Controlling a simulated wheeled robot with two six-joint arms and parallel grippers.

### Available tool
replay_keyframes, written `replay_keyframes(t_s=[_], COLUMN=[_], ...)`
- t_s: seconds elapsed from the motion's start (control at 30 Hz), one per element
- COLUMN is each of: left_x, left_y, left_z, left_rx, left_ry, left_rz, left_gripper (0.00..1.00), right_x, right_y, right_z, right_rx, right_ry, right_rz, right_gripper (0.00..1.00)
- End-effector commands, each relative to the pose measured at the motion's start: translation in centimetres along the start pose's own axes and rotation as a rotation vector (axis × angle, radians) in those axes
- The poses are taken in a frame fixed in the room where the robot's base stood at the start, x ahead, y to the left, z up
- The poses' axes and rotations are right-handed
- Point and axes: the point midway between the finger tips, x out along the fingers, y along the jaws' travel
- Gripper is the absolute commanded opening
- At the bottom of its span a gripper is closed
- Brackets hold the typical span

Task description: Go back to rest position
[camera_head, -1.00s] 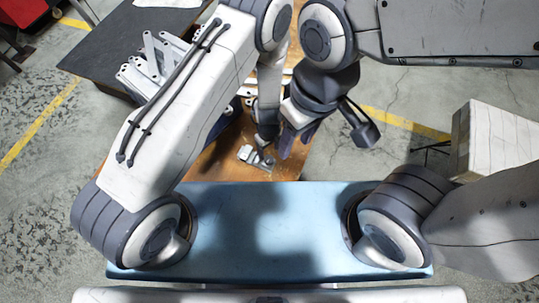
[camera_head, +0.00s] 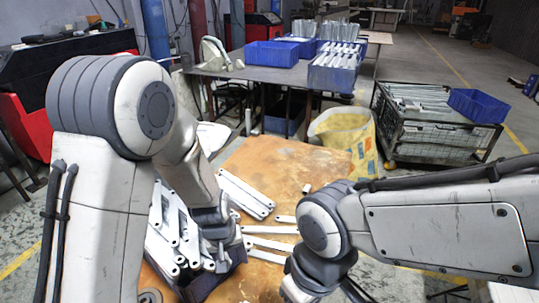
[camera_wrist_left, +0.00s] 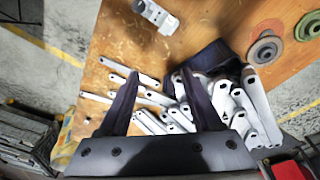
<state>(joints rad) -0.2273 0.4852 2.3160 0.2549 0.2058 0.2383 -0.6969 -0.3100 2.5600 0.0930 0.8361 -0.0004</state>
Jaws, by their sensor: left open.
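My left gripper (camera_head: 222,240) shows small in the head view, low over the brown tabletop beside the pile of brackets. In the left wrist view its two dark fingers (camera_wrist_left: 160,74) are spread apart with nothing held between them. Galvanized brackets (camera_head: 180,235) are heaped at the left of the table, and they also show beyond the fingers in the left wrist view (camera_wrist_left: 245,105). A dark blue bin (camera_wrist_left: 205,57) is among them. My right gripper (camera_head: 305,283) is at the bottom of the head view; its fingers are cut off or unclear.
Flat brackets (camera_head: 245,195) lie loose on the wooden table (camera_head: 285,160). In the left wrist view, a metal fixture (camera_wrist_left: 155,15) and discs (camera_wrist_left: 265,49) lie on it. Beyond stand a yellow bag (camera_head: 345,135), a wire cage (camera_head: 430,125) and a bench with blue crates (camera_head: 272,54).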

Motion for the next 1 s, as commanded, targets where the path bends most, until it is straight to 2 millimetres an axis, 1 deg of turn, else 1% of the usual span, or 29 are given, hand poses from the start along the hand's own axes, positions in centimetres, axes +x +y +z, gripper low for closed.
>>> replay_keyframes(t_s=[0.03, 0.1, 0.2, 0.4, 0.63, 0.67, 0.7, 0.87, 1.0], left_x=[-2.0, -3.9, -5.9, -8.7, -11.1, -11.6, -12.2, -14.2, -16.1], left_y=[-1.2, -2.5, -4.1, -6.6, -9.0, -8.9, -7.9, -5.2, -3.0], left_z=[-0.2, -0.1, 0.3, 1.1, 2.3, 2.5, 3.0, 4.8, 6.8], left_rx=[0.029, 0.075, 0.122, 0.196, 0.264, 0.279, 0.308, 0.396, 0.485], left_ry=[0.023, 0.039, 0.058, 0.090, 0.120, 0.118, 0.107, 0.074, 0.040], left_rz=[0.002, -0.003, -0.012, -0.035, -0.068, -0.068, -0.061, -0.041, -0.023], left_gripper=[0.65, 0.65, 0.65, 0.65, 0.65, 0.65, 0.65, 0.65, 0.65], right_x=[0.0, 0.0, 0.0, 0.0, 0.0, -0.2, -0.8, -1.9, -3.1], right_y=[0.0, 0.0, 0.0, 0.0, 0.0, 0.0, -0.1, -0.1, -0.2], right_z=[0.0, 0.0, 0.0, 0.0, 0.0, 0.0, 0.0, -0.1, -0.2], right_rx=[0.000, 0.000, 0.000, 0.000, 0.000, 0.000, 0.000, 0.000, 0.000], right_ry=[0.000, 0.000, 0.000, 0.000, 0.000, 0.000, 0.000, 0.000, 0.000], right_rz=[0.000, 0.000, 0.000, 0.000, 0.000, 0.000, 0.000, 0.000, 0.000], right_gripper=[0.50, 0.50, 0.50, 0.50, 0.50, 0.50, 0.50, 0.50, 0.50])
